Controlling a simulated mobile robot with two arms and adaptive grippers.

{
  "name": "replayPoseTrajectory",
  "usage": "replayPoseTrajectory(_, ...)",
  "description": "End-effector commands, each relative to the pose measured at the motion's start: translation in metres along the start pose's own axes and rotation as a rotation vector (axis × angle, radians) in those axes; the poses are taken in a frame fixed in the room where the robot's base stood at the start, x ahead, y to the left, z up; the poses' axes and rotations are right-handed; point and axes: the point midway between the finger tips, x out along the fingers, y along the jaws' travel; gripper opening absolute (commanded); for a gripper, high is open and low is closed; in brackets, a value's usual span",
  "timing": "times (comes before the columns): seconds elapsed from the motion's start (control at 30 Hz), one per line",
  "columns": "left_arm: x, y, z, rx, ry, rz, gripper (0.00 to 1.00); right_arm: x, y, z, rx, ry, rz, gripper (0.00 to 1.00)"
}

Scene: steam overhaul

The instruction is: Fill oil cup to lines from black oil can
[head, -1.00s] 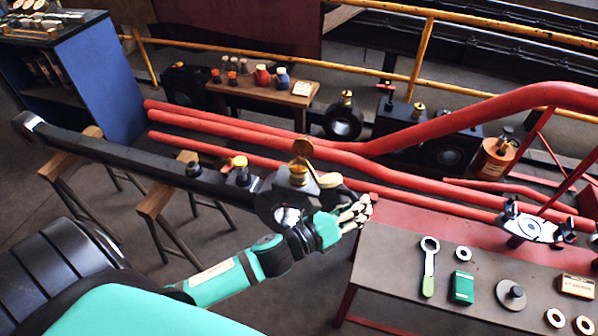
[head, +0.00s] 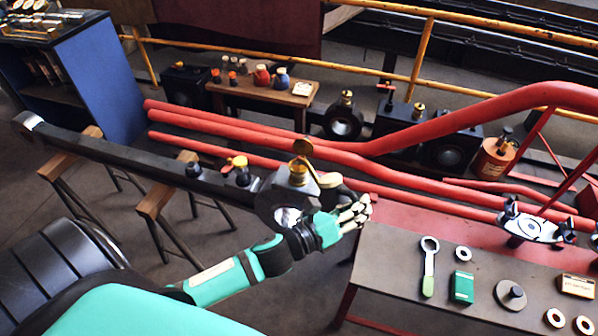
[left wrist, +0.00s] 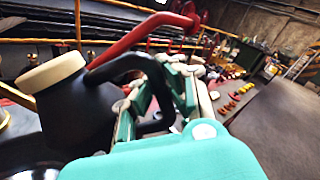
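The brass oil cup (head: 298,174) stands on the near end of the long black rod, with its round lid (head: 303,147) tipped up. My left gripper (head: 352,214) is just right of that rod end. It is closed around the curved black handle of the black oil can (head: 345,196). In the left wrist view the can (left wrist: 75,118) has a cream cap (left wrist: 50,72), and its handle passes between my teal fingers (left wrist: 150,100). The can is close beside the cup. The spout tip, any oil stream and the cup's lines cannot be made out. My right gripper is not in view.
The black rod (head: 130,160) rests on wooden trestles (head: 155,200). Red pipes (head: 240,135) run behind it. A bench (head: 395,265) at lower right holds a green-handled wrench (head: 429,265), a green box (head: 462,287) and several rings. A small table (head: 250,92) with bottles stands behind.

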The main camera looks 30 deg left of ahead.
Motion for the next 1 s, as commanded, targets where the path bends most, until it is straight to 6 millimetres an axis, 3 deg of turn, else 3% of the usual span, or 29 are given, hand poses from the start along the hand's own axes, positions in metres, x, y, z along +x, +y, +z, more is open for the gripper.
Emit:
replayPoseTrajectory(0.53,0.000,0.000,0.000,0.004,-0.003,-0.002,0.00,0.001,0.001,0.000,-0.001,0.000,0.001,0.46)
replayPoseTrajectory(0.8,0.001,0.019,-0.042,0.174,-0.011,-0.001,0.00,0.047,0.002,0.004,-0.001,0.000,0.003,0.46)
replayPoseTrajectory(1.0,0.002,0.023,-0.052,0.261,-0.015,0.000,0.00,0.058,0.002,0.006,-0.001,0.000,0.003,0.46)
